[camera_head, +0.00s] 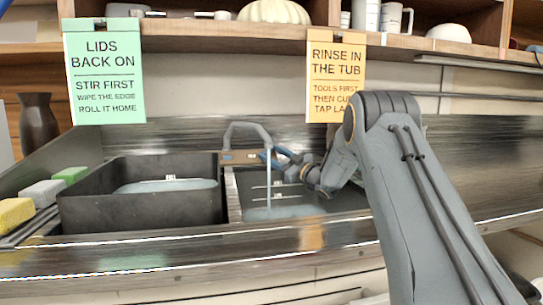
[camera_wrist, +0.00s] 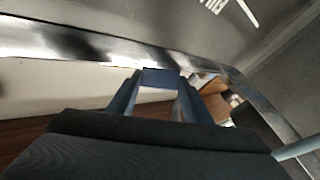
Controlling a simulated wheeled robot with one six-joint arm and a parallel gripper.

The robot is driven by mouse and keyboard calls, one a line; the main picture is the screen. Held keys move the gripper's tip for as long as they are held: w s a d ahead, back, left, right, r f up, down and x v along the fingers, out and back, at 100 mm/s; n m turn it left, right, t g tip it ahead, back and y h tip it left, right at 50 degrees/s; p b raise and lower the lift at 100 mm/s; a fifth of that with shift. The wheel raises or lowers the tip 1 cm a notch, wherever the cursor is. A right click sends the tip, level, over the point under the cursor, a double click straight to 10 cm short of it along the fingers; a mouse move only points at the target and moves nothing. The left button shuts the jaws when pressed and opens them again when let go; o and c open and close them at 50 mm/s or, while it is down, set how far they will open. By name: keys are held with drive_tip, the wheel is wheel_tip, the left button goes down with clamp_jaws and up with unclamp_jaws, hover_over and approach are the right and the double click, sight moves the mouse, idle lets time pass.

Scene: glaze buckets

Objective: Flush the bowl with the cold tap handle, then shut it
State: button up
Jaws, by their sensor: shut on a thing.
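The grey tap (camera_head: 247,127) arches over the right basin (camera_head: 232,195) of the sink. A thin pale stream falls from its spout into pale grey water (camera_head: 285,212) there. The blue cold tap handle (camera_wrist: 160,77) lies between my fingertips in the wrist view. My gripper (camera_head: 288,160) reaches in from the right beside the tap, and it is shut on the handle; it also shows in the wrist view (camera_wrist: 157,88). My gripper hides much of the handle in the head view. I see no separate bowl in the right basin.
A dark tub (camera_head: 140,215) with pale liquid stands left of the tap. Yellow, white and green blocks (camera_head: 42,192) lie at far left, near a dark vase (camera_head: 38,125). A shelf (camera_head: 200,33) with two hanging signs runs above. The counter's front edge crosses below.

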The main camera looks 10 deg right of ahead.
drive_tip(key=o, duration=1.1)
drive_tip(key=shift+c, duration=0.2)
wheel_tip(320, 180, up, 10)
drive_tip(key=shift+p, duration=0.35)
